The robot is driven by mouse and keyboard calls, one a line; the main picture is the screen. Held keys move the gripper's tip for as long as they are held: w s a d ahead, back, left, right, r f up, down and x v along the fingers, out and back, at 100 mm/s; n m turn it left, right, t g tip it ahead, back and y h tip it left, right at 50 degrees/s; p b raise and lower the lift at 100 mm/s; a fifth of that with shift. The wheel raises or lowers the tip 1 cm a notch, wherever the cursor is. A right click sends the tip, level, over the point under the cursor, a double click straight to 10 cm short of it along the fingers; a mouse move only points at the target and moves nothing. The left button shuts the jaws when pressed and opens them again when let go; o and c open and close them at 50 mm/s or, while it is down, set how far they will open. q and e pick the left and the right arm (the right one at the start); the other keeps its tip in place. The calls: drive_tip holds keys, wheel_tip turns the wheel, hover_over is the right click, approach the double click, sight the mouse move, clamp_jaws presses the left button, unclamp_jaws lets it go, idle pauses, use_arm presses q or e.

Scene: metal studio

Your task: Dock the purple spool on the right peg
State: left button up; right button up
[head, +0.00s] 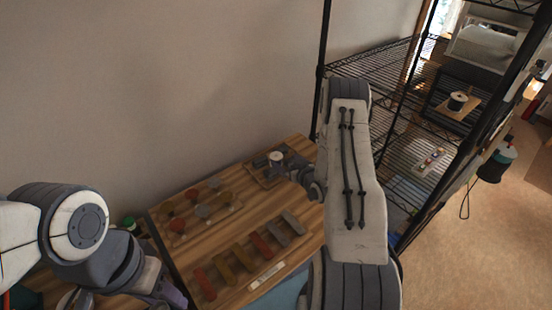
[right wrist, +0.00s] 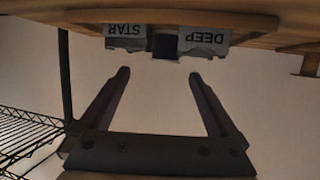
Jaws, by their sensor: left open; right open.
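In the right wrist view, where the scene appears upside down, my right gripper (right wrist: 158,76) is open and empty. Just beyond its fingertips is a small dark purple block-like thing (right wrist: 165,47), between grey tags reading STAR (right wrist: 126,37) and DEEP (right wrist: 203,40). I cannot tell whether it is the purple spool. In the head view, my right arm hides most of its gripper at the table's far right. A small board (head: 262,178) there carries a white-topped round piece (head: 277,157); no right peg is clearly visible. My left gripper (head: 172,296) is at the bottom edge, partly cut off.
The wooden table (head: 165,255) holds a board with red and grey knobs (head: 203,211) and a row of coloured bars (head: 243,258). A black wire shelf (head: 385,62) stands behind my right arm, with a white-topped dark spool (head: 458,101) on it. A wall borders the table's back.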

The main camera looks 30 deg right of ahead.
sight(278, 158)
drive_tip(key=x, duration=0.1)
drive_tip(key=p+x, duration=0.1)
drive_tip(key=x, duration=0.1)
drive_tip(key=a+p+x, duration=0.1)
drive_tip(key=x, duration=0.1)
drive_tip(key=shift+w+f, duration=0.15)
drive_tip(key=shift+f, duration=0.05)
drive_tip(key=shift+w+d+f, duration=0.1)
drive_tip(key=shift+w+f, duration=0.1)
drive_tip(key=shift+w, duration=0.15)
drive_tip(key=shift+p, duration=0.3)
clamp_jaws()
